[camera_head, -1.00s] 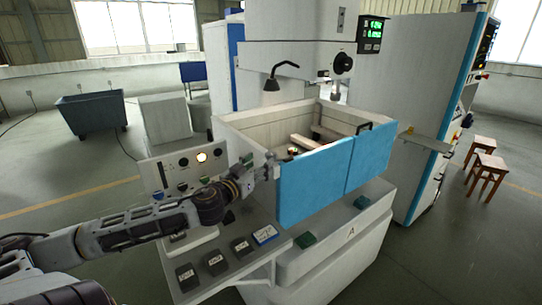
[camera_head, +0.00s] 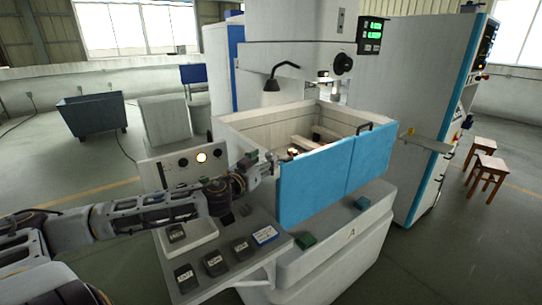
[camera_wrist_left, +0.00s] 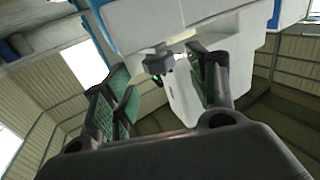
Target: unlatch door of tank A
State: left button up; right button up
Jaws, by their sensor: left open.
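Tank A (camera_head: 232,127) is an open-topped pale box with a blue front door (camera_head: 312,182) in two panels; the door looks closed. The letter A is on the base below. My left gripper (camera_head: 264,163) is at the tank's front left corner, beside the door's left edge. In the left wrist view the left gripper (camera_wrist_left: 165,85) is open, with green pads. A small dark grey knob-like part (camera_wrist_left: 157,63) shows between and beyond its fingers; I cannot tell if it is the latch. In the head view the gripper hides that corner. The right gripper is not in view.
A control panel (camera_head: 178,168) with a lit lamp stands left of the tank. A shelf with several labelled dark blocks (camera_head: 214,262) lies below my left arm. Stools (camera_head: 486,167) stand at right.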

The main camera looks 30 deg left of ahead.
aim_at(267, 156)
pick_arm(q)
jog(key=shift+w, duration=1.15)
jog(key=shift+w, duration=0.1)
jog(key=shift+w+a, duration=0.15)
jog(key=shift+w, duration=0.55)
jog(key=shift+w+p, duration=0.4)
jog(key=shift+w, duration=0.05)
jog(key=shift+w, duration=0.15)
jog(key=shift+c, duration=0.2)
jog(key=c, duration=1)
